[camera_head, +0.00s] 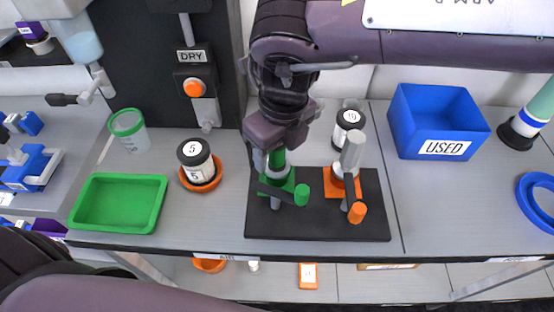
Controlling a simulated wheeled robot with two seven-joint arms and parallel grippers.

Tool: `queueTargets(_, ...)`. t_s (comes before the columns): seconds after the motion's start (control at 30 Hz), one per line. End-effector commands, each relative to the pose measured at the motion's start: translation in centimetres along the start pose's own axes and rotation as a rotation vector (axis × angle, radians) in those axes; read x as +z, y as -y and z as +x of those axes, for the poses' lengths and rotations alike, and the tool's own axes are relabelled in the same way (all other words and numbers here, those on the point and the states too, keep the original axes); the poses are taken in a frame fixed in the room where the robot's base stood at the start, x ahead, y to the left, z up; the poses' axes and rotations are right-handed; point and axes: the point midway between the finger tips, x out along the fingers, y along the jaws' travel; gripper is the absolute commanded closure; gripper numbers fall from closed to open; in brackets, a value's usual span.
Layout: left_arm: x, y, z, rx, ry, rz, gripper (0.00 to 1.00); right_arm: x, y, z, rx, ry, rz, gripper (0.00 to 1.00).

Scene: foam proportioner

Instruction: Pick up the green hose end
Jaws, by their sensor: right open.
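A green cylindrical piece (277,157), apparently the green hose end, stands upright above a white collar on a green base (289,183) with a green-tipped lever (302,195). The base sits on the black plate (320,228). My right gripper (272,164) reaches down from above and is open, its fingers around or beside the green piece. The gripper body hides the top of that piece, and I cannot tell whether the fingers touch it. My left gripper is out of view.
A matching orange fitting (335,187) with a grey cylinder (352,150) stands close right. Jar "10" (349,120) is behind it. A blue USED bin (437,115) stands right.

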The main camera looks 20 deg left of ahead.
Motion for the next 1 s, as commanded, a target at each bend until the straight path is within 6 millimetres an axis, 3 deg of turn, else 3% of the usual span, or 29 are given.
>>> queueTargets(0.03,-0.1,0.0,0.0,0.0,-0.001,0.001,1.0,0.0,0.0,0.0,0.0,0.0,0.0,0.49)
queueTargets(0.4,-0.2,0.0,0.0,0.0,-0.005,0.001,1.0,0.0,0.0,-0.1,0.0,0.001,0.0,0.95)
queueTargets(0.77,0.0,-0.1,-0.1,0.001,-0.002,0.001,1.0,0.2,0.0,-0.8,0.0,0.003,0.0,0.95)
queueTargets(1.0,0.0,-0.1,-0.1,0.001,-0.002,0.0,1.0,0.7,0.1,-4.3,-0.002,0.005,0.0,0.95)
